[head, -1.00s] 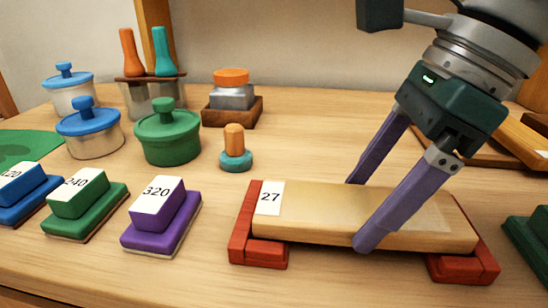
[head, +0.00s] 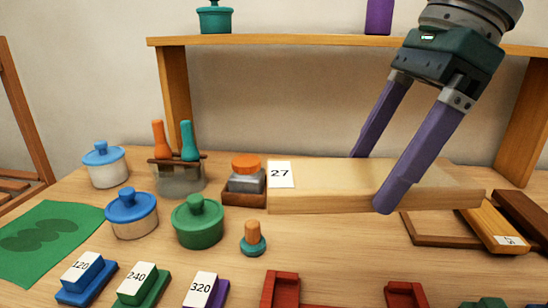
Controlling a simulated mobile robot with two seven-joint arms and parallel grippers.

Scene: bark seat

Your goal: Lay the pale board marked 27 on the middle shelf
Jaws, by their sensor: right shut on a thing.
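The pale board (head: 325,188) carries a white label reading 27 at its left end. My right gripper (head: 371,180) is shut on it across its width, right of the label, and holds it roughly level above the table. The red supports (head: 281,290) (head: 404,294) below it are empty. A wooden shelf (head: 300,41) spans the back on upright posts; I cannot tell whether it is the middle one. My left gripper is not in view.
On the shelf stand a green lidded pot (head: 215,19) and a purple thing (head: 379,15), with clear shelf between them. An inkpot-like block with an orange lid (head: 245,172) stands close to the board's left end. Several pots and numbered blocks fill the table's left.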

